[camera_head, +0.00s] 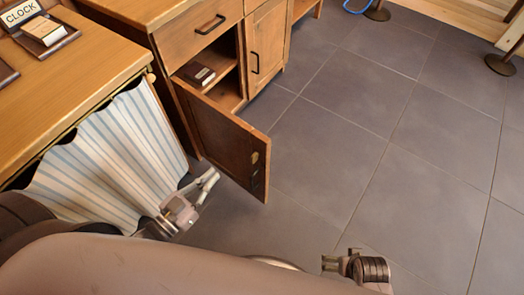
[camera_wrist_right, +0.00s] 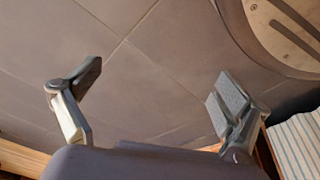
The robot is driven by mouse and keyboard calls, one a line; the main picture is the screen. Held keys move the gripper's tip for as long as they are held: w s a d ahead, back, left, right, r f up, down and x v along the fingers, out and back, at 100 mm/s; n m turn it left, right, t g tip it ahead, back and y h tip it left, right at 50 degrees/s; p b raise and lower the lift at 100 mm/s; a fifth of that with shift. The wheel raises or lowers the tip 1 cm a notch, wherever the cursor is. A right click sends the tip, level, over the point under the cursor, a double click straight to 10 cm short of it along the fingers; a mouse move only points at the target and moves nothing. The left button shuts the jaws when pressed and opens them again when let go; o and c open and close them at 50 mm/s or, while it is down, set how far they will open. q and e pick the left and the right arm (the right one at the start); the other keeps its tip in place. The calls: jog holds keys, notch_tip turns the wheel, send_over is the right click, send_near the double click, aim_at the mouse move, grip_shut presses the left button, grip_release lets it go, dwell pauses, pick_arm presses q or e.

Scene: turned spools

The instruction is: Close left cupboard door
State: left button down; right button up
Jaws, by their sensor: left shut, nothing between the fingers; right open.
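The left cupboard door (camera_head: 220,140) is wooden and stands swung open, out over the floor, in the head view.
The right cupboard door (camera_head: 264,48) is shut, and a drawer (camera_head: 206,30) sits above the opening. A striped curtain (camera_head: 110,160) hangs under the worktop (camera_head: 80,70) at the left.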

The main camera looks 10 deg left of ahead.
pick_arm(q)
jog(key=b, duration=0.2)
send_near(252, 136)
jog(key=x, duration=0.6)
jog(key=shift+w+d+f, duration=0.1)
jog(key=shift+w, duration=0.05)
jog(key=shift+w+d, duration=0.2)
jog(key=shift+w, duration=0.15)
pick_arm(e)
notch_tip(252, 136, up, 6)
jog(key=w, duration=0.1)
jog(key=shift+w, duration=0.1)
